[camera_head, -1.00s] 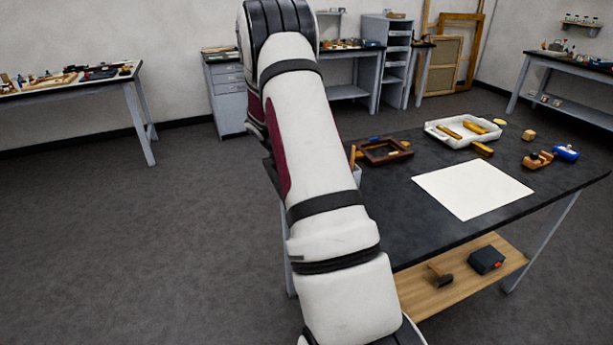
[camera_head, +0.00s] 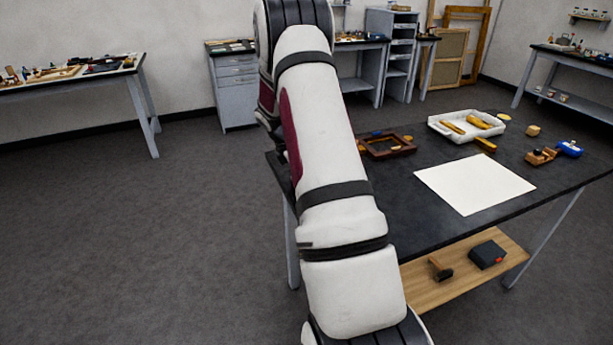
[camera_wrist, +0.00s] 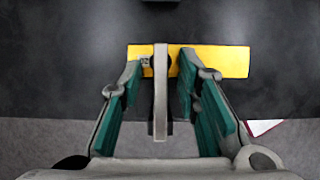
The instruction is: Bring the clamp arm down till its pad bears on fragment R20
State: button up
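My gripper (camera_wrist: 161,74) shows in the wrist view with its two green-padded fingers spread apart. A narrow grey bar (camera_wrist: 160,105), seemingly the clamp arm, runs between the fingers and touches neither. Its far end lies over a yellow flat piece (camera_wrist: 222,62), seemingly fragment R20, on the black tabletop. A dark round part, perhaps the pad, shows beside the bar's far end. I cannot tell whether the pad touches the piece. In the head view my arm hides the gripper and clamp.
The black table (camera_head: 430,225) carries a brown frame (camera_head: 386,146), a white tray (camera_head: 440,135) with yellow pieces, a white sheet (camera_head: 475,184), a wooden tool (camera_head: 541,156) and a blue object (camera_head: 570,148). A wooden shelf (camera_head: 425,288) is below. Floor at left is clear.

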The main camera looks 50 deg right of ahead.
jog(key=shift+r, duration=0.15)
jog(key=v, duration=1)
jog(key=shift+w+a+r, duration=0.15)
jog(key=shift+a+r, duration=0.05)
jog(key=shift+r, duration=0.15)
jog(key=shift+a+r, duration=0.15)
jog(key=shift+r, duration=0.25)
